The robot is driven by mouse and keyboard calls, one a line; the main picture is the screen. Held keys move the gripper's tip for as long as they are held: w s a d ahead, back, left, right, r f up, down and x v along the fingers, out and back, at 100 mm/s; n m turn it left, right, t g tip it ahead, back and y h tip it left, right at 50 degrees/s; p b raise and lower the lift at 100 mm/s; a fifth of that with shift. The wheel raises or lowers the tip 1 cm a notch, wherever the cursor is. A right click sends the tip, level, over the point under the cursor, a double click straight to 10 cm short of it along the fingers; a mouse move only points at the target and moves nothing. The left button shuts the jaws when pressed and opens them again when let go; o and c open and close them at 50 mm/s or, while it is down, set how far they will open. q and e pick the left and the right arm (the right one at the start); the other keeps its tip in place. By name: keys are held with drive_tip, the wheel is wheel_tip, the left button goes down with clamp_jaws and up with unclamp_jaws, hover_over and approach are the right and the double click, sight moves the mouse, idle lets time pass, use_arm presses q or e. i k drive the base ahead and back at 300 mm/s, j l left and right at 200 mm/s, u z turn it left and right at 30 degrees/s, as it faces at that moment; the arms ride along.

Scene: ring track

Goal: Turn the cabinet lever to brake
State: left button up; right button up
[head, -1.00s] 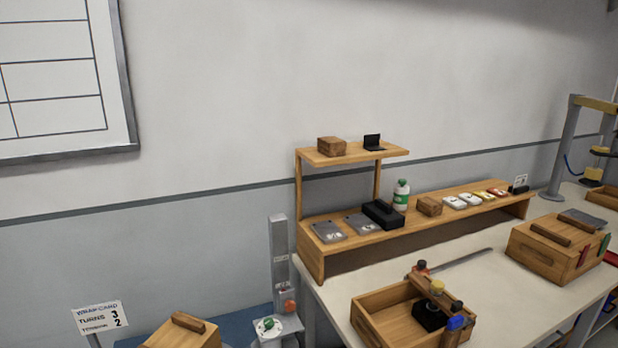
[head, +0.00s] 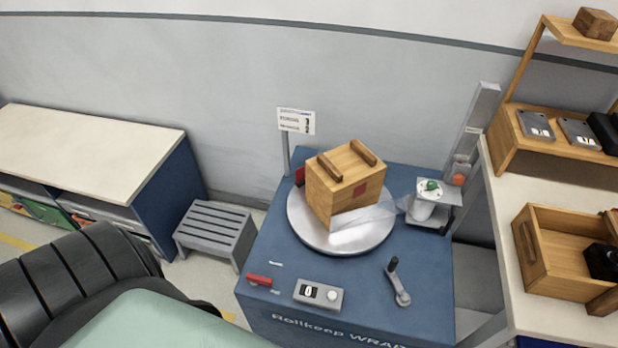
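The blue wrapping cabinet (head: 275,325) stands in the middle of the head view. A red lever (head: 260,280) lies on its top near the front left corner, with small white marks beside it that are too small to read. A grey crank with a black knob (head: 398,285) sits at the front right of the top. Neither of my grippers is in view, so nothing shows touching the lever.
A wooden crate (head: 345,185) sits on the round turntable (head: 310,232), with clear film running to a roll holder (head: 425,205). A counter box (head: 318,294) is right of the lever. A slatted step (head: 215,232) stands left; a workbench (head: 500,215) stands right.

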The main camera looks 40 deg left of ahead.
sight(254, 279)
drive_tip(key=u, duration=1.65)
